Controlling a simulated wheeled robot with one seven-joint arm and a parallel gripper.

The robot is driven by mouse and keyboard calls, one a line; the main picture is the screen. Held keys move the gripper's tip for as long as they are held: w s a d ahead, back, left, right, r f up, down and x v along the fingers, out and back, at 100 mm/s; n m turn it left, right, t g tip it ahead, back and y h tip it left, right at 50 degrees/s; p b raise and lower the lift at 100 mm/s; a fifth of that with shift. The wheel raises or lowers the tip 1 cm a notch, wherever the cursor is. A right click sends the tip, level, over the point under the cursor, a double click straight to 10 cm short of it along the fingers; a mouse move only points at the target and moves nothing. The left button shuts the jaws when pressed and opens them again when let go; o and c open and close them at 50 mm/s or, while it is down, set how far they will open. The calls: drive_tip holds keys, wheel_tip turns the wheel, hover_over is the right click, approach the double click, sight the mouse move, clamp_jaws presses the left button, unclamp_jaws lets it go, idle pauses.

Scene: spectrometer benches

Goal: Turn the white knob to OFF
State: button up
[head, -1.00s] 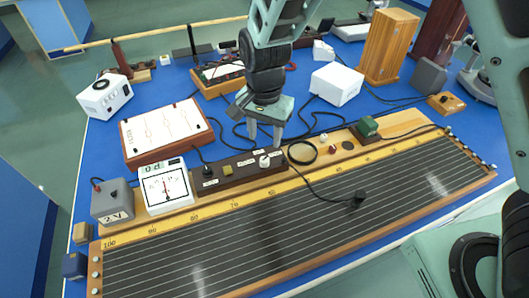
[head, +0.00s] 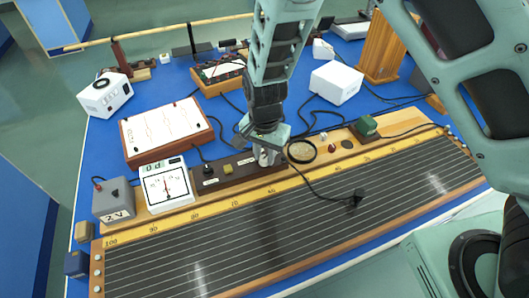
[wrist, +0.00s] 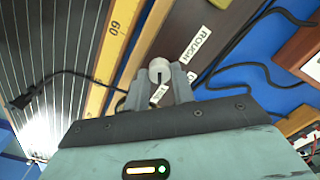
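The white knob (wrist: 160,68) sits on a dark brown panel (wrist: 190,20) and shows between my fingertips in the wrist view. A dark line on the knob runs toward the bottom of that view. My gripper (wrist: 161,80) is at the knob with one finger on each side, and the fingers appear closed against it. In the head view my gripper (head: 267,158) points down over the panel and mostly hides the knob. Another label (wrist: 159,94) is partly hidden between the fingers.
A meter (head: 166,188) and a grey 2 V box (head: 114,202) stand left of the panel. A long wire board (head: 200,245) lies in front. A black ring (head: 314,152), a green block (head: 367,127) and loose cables lie to the right.

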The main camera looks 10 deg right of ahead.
sight(264, 157)
drive_tip(key=shift+n, duration=0.4)
drive_tip(key=n, duration=0.5)
drive_tip(key=shift+n, duration=0.3)
drive_tip(key=n, duration=0.5)
drive_tip(key=shift+a+b, duration=0.1)
drive_tip(key=shift+b, duration=0.3)
drive_tip(key=shift+n, duration=0.3)
drive_tip(key=o, duration=1)
wheel_tip(264, 157, up, 18)
drive_tip(key=b, duration=0.2)
drive_tip(key=shift+f, duration=0.25)
